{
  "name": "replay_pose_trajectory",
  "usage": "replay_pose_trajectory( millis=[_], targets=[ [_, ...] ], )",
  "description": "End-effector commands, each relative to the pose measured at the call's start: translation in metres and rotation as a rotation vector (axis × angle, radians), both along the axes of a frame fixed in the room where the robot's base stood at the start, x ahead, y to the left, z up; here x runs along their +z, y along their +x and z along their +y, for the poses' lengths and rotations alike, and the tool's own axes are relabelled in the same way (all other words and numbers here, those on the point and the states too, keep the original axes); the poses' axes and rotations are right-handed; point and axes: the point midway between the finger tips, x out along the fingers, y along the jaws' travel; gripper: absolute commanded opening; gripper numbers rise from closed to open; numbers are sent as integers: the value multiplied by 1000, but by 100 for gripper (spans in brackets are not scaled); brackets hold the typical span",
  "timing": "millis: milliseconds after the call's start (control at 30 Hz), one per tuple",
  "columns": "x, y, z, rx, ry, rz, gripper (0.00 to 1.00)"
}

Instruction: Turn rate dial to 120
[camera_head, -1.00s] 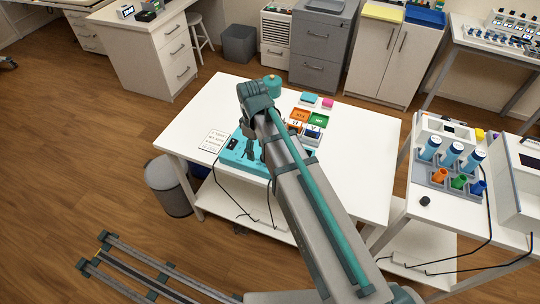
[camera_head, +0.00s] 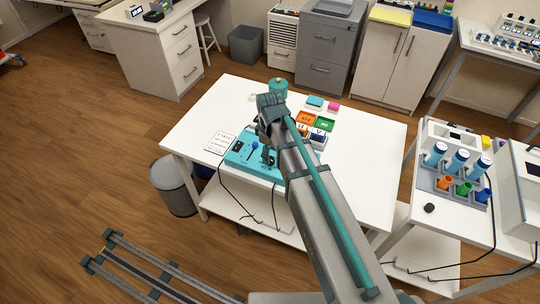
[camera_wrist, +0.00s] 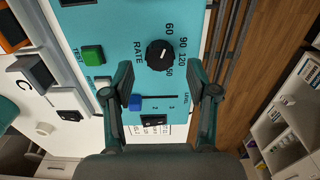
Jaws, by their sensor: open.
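The teal device panel (camera_head: 240,156) lies on the white table, partly behind my arm. In the wrist view, the black rate dial (camera_wrist: 159,55) sits on the panel (camera_wrist: 112,32), with 60, 90, 120 and 150 printed along its right side. Its white mark slants up and right, roughly toward 90; the exact reading is hard to tell. My gripper (camera_wrist: 162,85) is open and empty above the panel, its fingers apart on either side, below the dial in the picture. The dial is clear of both fingers. My gripper (camera_head: 268,156) also shows small over the panel in the head view.
The panel also carries a green TEST button (camera_wrist: 92,55) and a blue slider knob (camera_wrist: 135,102) on the LEVEL scale. A written card (camera_head: 220,142) lies left of the panel. The table's right side is clear.

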Motion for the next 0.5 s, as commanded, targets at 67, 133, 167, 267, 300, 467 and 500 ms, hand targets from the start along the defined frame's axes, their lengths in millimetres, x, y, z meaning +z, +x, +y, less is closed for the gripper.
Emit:
replay_pose_trajectory(
  millis=[67,133,167,267,300,467,500],
  targets=[
    [-8,0,0,0,-1,3,58],
    [-16,0,0,0,0,2,58],
    [-18,0,0,0,-1,3,58],
    [-24,0,0,0,-1,1,58],
    [-26,0,0,0,0,1,58],
    [-30,0,0,0,0,0,58],
    [-30,0,0,-1,0,0,58]
  ],
)
